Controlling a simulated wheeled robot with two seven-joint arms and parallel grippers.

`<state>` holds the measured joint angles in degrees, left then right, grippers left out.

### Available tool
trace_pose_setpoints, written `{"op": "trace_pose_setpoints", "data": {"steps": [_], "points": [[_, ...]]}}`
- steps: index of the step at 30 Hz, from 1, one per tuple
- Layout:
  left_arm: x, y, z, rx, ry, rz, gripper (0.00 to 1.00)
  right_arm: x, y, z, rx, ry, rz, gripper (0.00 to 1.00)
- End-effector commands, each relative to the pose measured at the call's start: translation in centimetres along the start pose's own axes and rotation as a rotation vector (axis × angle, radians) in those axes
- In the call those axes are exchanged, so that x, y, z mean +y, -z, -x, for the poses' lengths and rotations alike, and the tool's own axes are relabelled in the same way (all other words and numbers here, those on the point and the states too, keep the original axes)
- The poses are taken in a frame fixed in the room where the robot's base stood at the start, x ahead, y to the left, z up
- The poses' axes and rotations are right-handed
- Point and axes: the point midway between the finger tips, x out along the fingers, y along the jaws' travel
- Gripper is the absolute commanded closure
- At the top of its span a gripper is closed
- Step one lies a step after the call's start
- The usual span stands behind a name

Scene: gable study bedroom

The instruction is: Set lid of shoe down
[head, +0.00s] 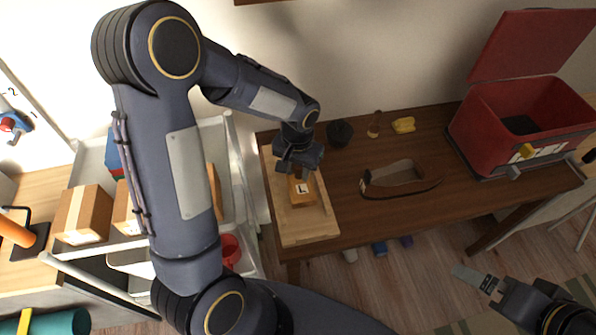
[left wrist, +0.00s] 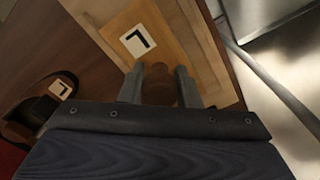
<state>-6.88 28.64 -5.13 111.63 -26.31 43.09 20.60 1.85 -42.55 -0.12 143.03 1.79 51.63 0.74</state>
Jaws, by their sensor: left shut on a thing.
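The lid (head: 304,188) is a flat light-brown wooden piece with a white label marked with a black L. My left gripper (head: 297,172) is shut on its round brown knob. The left wrist view shows the knob (left wrist: 158,85) between the two fingers and the lid (left wrist: 150,35) beyond. The lid is over the wooden tray (head: 292,232), within its rim; I cannot tell whether it touches.
The dark wooden table (head: 345,225) also bears a black round thing (head: 340,133), a small brown bottle (head: 374,124), a yellow lump (head: 404,125) and an open red box (head: 515,130). A white cart (head: 236,160) with cartons stands left. Table between tray and shoe is clear.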

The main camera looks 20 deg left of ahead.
Motion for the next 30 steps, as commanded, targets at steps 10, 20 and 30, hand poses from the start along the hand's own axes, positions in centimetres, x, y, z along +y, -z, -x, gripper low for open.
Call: {"op": "trace_pose_setpoints", "data": {"steps": [10, 20, 30], "points": [[0.0, 0.0, -1.2, 0.002, 0.0, 0.0, 0.9, 0.0, 0.0, -0.1, 0.0, 0.0, 0.0, 0.0], [0.0, 0.0, -1.6, 0.001, 0.0, 0.0, 0.49, 0.1, -0.2, -0.3, 0.0, 0.0, 0.0, 0.0], [0.0, 0.0, -1.1, 0.001, 0.0, 0.0, 0.48, 0.0, 0.0, 0.0, 0.0, 0.0, 0.0, 0.0]]}}
